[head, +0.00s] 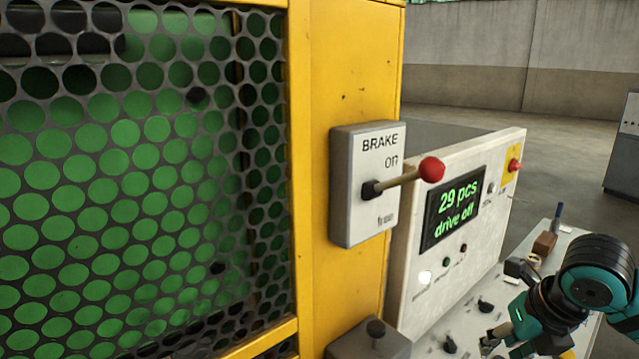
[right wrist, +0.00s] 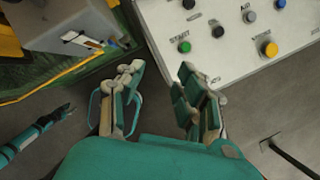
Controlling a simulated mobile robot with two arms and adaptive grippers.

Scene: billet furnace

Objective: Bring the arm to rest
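My right arm comes in at the lower right of the head view, its gripper (head: 497,340) low over the control desk. In the right wrist view the same gripper (right wrist: 160,95) is open, its two teal fingers apart with nothing between them. The fingertips lie just short of the desk's button panel (right wrist: 235,25). My left gripper is not in the head view. A thin teal part with a dark tip shows at the left of the right wrist view; I cannot tell its finger state.
A grey brake box (head: 368,222) with a red-knobbed lever (head: 432,169) sticks out from the yellow frame (head: 340,70). A display (head: 453,208) reads "29 pcs drive off". A brown block (head: 545,243) lies on the desk. Perforated mesh (head: 120,180) fills the left. Open floor lies behind.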

